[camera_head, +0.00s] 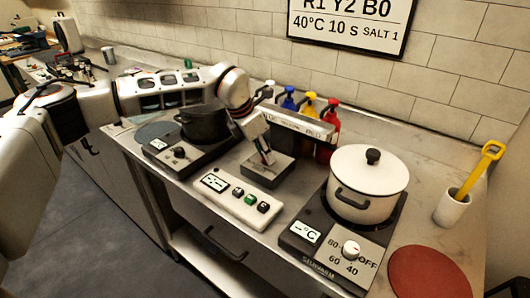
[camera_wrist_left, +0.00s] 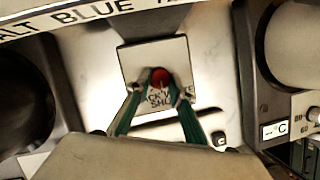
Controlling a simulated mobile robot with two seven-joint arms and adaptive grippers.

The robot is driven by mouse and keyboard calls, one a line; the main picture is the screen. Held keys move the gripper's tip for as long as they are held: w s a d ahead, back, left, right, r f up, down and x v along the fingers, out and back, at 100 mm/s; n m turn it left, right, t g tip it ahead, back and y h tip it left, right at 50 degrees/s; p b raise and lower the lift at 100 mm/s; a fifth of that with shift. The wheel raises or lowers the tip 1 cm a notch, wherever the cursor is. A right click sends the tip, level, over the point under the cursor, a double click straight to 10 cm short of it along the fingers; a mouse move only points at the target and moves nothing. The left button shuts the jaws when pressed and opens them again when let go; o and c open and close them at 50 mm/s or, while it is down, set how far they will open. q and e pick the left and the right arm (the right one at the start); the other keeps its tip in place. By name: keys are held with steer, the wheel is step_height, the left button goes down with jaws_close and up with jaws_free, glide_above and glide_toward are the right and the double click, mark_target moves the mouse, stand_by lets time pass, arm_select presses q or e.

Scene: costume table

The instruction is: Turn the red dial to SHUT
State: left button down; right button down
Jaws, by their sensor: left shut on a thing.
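The red dial (camera_wrist_left: 160,77) shows in the left wrist view on top of a pale square box (camera_wrist_left: 132,62), with dark lettering partly covered beside it. The box also shows in the head view as a grey block (camera_head: 262,178) on the counter. My left gripper (camera_wrist_left: 158,90) reaches down over the box, its two green-edged fingers closed on either side of the dial. In the head view my left gripper (camera_head: 268,158) mostly covers the dial. The dial's exact pointing direction cannot be read. My right gripper is not in view.
A labelled rack (camera_head: 300,124) with coloured bottles stands behind the box. A dark pot (camera_head: 206,124) on a hotplate is to the left, a white pot (camera_head: 366,188) on another to the right. A button panel (camera_head: 240,202) lies in front. A red round mat (camera_head: 428,274) is front right.

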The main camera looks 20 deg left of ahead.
arm_select(q)
steer(key=c, duration=1.8)
jaws_free()
steer(key=v, duration=1.2)
steer(key=shift+s+f, duration=0.1)
